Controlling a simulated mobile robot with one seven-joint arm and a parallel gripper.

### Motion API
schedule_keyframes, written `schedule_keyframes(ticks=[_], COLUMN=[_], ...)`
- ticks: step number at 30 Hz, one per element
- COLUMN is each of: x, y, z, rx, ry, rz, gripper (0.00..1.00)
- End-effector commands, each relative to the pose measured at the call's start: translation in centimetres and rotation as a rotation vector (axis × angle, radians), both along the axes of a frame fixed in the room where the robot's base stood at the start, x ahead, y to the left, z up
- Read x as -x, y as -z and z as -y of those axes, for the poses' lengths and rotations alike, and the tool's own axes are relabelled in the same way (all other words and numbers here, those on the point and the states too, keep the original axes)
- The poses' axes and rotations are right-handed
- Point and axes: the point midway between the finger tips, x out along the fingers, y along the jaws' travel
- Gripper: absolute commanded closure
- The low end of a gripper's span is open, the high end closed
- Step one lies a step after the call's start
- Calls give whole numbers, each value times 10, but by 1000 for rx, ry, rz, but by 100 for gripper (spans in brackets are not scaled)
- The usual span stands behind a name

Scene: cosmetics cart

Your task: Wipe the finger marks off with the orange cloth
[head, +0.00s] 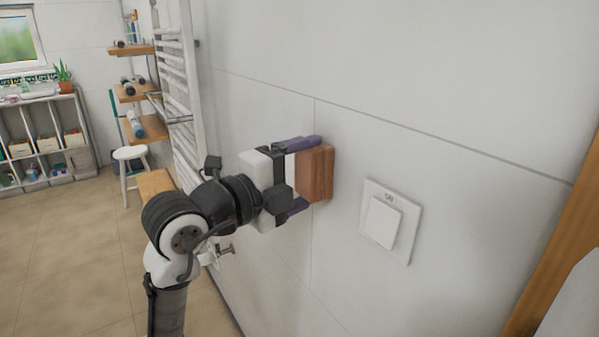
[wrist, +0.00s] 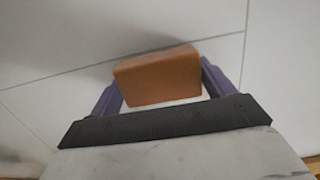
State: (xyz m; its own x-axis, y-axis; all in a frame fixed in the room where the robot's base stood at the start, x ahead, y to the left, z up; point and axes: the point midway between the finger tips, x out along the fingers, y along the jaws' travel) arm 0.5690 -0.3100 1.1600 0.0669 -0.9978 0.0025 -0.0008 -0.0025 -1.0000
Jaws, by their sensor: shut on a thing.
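The orange cloth (head: 316,173) is a folded, block-like orange-brown pad. My gripper (head: 305,174) is shut on it, with a purple finger on either side. In the head view the cloth is at the white tiled wall, left of the light switch, and seems to touch the wall or be very close to it. In the wrist view the cloth (wrist: 158,77) sits between the two purple fingers (wrist: 162,88), with wall tiles behind it. I cannot make out any finger marks. The wall behind the cloth is hidden.
A white light switch (head: 386,221) is on the wall right of my gripper. A wooden frame (head: 560,245) stands at the right edge. A white towel rail (head: 180,95) and wooden shelves (head: 133,92) are at left. A white stool (head: 130,155) and a cubby shelf (head: 45,165) stand farther back.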

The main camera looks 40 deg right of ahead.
Motion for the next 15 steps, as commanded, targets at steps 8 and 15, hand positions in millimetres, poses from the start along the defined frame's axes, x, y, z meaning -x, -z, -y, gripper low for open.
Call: schedule_keyframes(ticks=[8, 15], x=[15, 23], y=[1, 1], z=[1, -1], rx=[-2, -3], ry=[10, 10], rz=[3, 2], gripper=[37, 37])
